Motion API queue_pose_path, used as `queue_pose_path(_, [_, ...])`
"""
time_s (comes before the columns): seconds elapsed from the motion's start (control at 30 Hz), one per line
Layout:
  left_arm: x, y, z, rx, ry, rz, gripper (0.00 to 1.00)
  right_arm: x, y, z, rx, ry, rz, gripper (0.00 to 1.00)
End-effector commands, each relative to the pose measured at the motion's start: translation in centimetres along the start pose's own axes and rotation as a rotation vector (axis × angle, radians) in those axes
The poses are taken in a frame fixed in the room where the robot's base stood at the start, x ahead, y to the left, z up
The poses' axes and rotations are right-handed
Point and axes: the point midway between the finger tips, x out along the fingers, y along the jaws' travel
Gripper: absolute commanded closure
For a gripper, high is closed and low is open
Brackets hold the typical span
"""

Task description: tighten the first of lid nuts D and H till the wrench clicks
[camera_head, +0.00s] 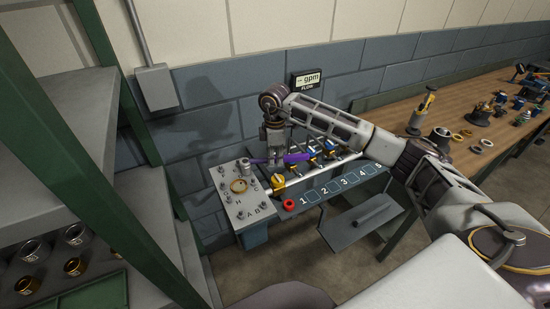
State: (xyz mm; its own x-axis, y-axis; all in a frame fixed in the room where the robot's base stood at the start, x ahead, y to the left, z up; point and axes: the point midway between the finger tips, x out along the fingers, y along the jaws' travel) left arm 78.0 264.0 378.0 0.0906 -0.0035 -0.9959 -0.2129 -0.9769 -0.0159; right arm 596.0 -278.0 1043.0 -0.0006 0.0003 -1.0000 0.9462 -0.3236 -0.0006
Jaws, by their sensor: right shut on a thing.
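The split casing's pale grey lid (236,208) is at the centre left, with several nuts on studs around its edge and printed letters. The letter H reads near its middle; I cannot make out D. My right gripper (275,158) points down just right of the lid's far end and is shut on a wrench with a purple handle (297,157). The wrench lies roughly level. Its head end reaches left to the lid's far right corner; whether it sits on a nut is too small to tell. My left gripper is not in view.
A green-framed shelf (75,140) fills the left. A wooden bench (400,110) with parts runs along the right.

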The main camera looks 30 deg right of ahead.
Motion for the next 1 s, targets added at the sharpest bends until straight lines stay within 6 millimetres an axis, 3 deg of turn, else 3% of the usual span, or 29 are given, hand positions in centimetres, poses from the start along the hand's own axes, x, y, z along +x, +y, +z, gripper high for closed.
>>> queue_pose_path(1.0, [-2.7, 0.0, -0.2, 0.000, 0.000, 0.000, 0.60, -4.4, 0.0, -0.1, -0.001, 0.002, 0.002, 1.00])
